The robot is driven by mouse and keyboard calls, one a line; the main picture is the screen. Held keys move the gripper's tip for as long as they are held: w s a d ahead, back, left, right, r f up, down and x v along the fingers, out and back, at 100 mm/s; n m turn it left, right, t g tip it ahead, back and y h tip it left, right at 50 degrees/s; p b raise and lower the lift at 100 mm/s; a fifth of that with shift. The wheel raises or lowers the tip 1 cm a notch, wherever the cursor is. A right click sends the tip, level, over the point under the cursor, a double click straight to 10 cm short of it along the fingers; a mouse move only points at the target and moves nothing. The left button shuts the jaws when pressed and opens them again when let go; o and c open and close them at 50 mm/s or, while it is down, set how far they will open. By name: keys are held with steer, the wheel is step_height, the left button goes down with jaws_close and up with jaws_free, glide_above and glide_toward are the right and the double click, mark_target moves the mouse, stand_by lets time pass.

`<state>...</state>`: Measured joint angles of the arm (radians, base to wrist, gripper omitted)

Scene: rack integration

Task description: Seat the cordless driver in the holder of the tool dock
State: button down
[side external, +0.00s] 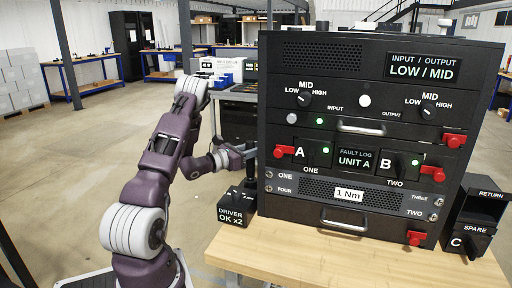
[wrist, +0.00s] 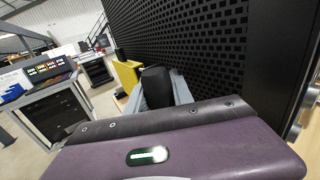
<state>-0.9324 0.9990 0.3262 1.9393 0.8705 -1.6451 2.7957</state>
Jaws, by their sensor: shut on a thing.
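The tool dock (side external: 237,212) is a black block labelled "DRIVER OK x2" at the left end of the wooden bench, beside the rack. My gripper (side external: 243,152) is just above the dock, close to the rack's left side. In the wrist view my gripper (wrist: 160,85) has its grey fingers around a dark rounded part, which I take to be the cordless driver (wrist: 157,88). In the side view a dark upright shape (side external: 250,172) shows between my gripper and the dock. The holder is mostly hidden, and I cannot tell whether the driver sits in it.
The rack (side external: 345,75) of black units stands close to the right of my gripper. A small black stand marked RETURN and SPARE (side external: 475,225) is at the bench's right end. The front of the wooden bench (side external: 330,262) is clear. A yellow part (wrist: 128,76) shows beyond my fingers.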

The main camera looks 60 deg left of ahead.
steer(key=shift+f, duration=0.5)
steer(key=c, duration=1)
jaws_free()
steer(key=shift+c, duration=0.2)
steer(key=s+d, duration=0.1)
steer(key=s, duration=0.6)
steer(key=shift+d, duration=0.15)
